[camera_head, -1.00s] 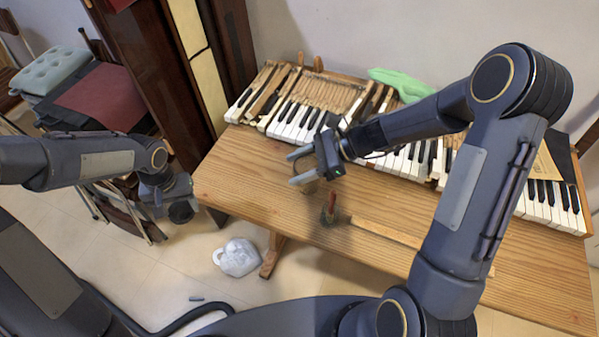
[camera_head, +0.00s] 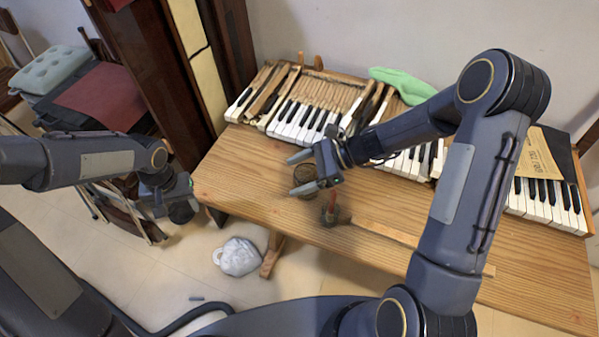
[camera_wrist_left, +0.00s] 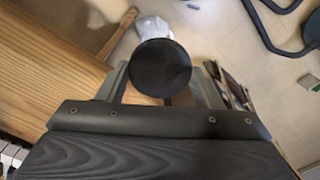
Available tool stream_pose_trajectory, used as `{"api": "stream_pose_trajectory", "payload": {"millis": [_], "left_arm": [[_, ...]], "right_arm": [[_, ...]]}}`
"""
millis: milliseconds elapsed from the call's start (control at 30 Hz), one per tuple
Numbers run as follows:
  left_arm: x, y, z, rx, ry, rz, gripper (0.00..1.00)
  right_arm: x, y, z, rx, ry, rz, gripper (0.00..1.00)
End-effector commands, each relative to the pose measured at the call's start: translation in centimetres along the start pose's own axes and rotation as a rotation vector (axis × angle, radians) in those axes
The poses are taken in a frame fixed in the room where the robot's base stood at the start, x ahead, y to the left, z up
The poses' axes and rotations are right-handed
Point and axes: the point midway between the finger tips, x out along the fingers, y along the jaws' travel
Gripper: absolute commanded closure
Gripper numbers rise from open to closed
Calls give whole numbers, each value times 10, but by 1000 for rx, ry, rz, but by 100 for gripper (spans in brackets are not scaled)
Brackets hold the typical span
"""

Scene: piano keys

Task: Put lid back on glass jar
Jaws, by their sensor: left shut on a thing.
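A dark round lid (camera_wrist_left: 160,67) is between the fingers of my left gripper (camera_wrist_left: 162,80) in the left wrist view. In the head view my left gripper (camera_head: 172,197) is shut on the lid (camera_head: 183,211), left of the table and clear of it. A small brownish round glass jar (camera_head: 305,178) appears to stand on the table near the piano keys. My right gripper (camera_head: 297,172) is open, its two fingers pointing left, one on the far side and one on the near side of the jar. Whether they touch it I cannot tell.
The wooden table (camera_head: 250,190) holds a row of piano keys (camera_head: 300,122) at the back. A white object (camera_head: 238,257) lies on the floor. The table's left end is clear.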

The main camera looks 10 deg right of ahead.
Motion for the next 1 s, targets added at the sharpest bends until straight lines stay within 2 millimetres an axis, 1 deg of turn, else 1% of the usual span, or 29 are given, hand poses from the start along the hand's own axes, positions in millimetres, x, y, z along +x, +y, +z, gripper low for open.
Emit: {"api": "stream_pose_trajectory", "payload": {"millis": [167,233,367,600,700,833,1000], "left_arm": [[-4,0,0,0,0,0,61],[-2,0,0,0,0,0,61],[-1,0,0,0,0,0,61],[1,0,0,0,0,0,61],[1,0,0,0,0,0,61],[2,0,0,0,0,0,61],[2,0,0,0,0,0,61]], "right_arm": [[-2,0,4,0,0,0,22],[-8,-1,3,0,1,-4,22],[-30,-1,3,-1,1,-7,22],[-83,-1,3,-1,1,-6,22],[-100,-1,2,0,2,-5,22],[-115,0,3,0,0,-3,22],[-122,0,3,0,0,0,22]]}}
